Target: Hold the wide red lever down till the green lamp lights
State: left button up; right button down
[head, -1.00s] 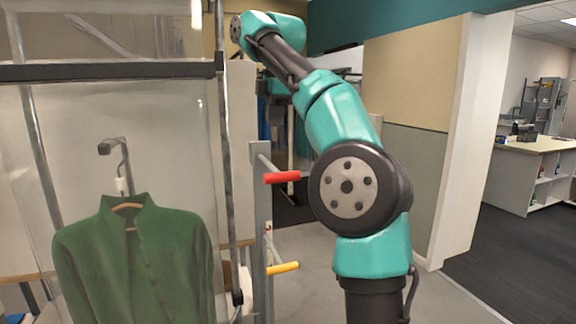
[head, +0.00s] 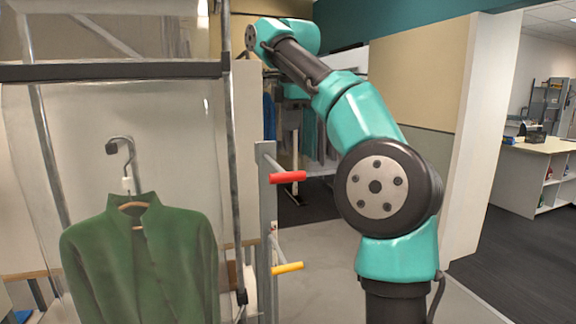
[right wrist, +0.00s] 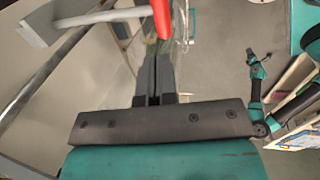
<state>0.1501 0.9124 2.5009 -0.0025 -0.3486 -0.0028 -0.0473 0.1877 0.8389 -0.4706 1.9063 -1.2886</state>
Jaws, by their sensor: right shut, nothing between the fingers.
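The red lever (head: 288,177) sticks out to the right from the upper part of a grey post, roughly level. In the right wrist view the red lever (right wrist: 162,20) hangs in from the top edge, its rounded end close to my fingertips. My right gripper (right wrist: 156,52) is shut and empty; I cannot tell whether it touches the lever. In the head view my right arm stands right of the post and reaches up and back; its fingers are not clearly seen there. No lit green lamp can be made out. My left gripper is not in view.
A yellow lever (head: 287,268) sits lower on the grey post (head: 267,215). A clothes rack stands at the back. Open floor lies to the right.

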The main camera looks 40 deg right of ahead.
aim_at(288, 174)
jog(key=f, duration=0.3)
jog(key=w+f, duration=0.1)
jog(key=f, duration=0.3)
jog(key=w+d+f, duration=0.1)
jog(key=f, duration=0.3)
jog(key=shift+f, duration=0.25)
